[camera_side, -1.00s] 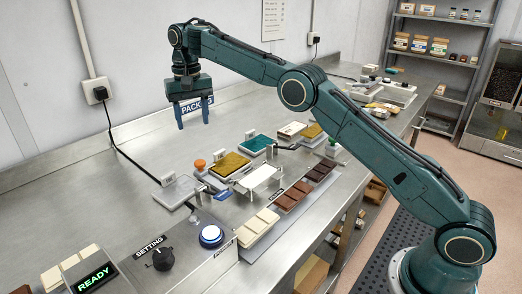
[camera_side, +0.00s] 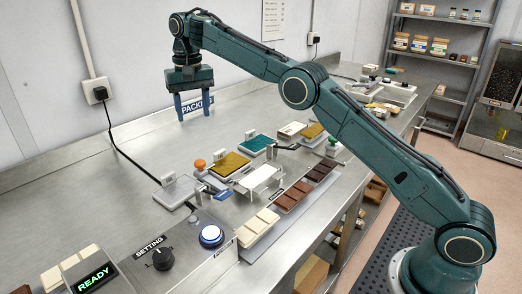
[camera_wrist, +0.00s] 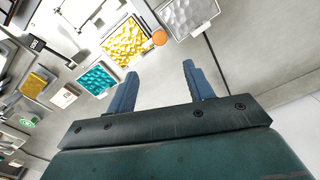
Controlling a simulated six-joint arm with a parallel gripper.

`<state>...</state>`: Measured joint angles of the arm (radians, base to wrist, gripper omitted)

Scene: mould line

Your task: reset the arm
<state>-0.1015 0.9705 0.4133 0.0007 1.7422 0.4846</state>
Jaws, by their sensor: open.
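My gripper (camera_side: 194,106) hangs above the back of the steel bench, near the wall. Its two blue fingers are apart with nothing between them. In the wrist view my gripper (camera_wrist: 157,85) is also empty, with bare bench beyond the fingertips.
A yellow mould (camera_side: 231,165), a teal mould (camera_side: 257,145) and a grey mould (camera_side: 176,192) lie on the bench. An orange knob (camera_side: 199,165) stands beside them. Chocolate slabs (camera_side: 292,196) lie in front. A control box with a READY display (camera_side: 93,279) is at front left.

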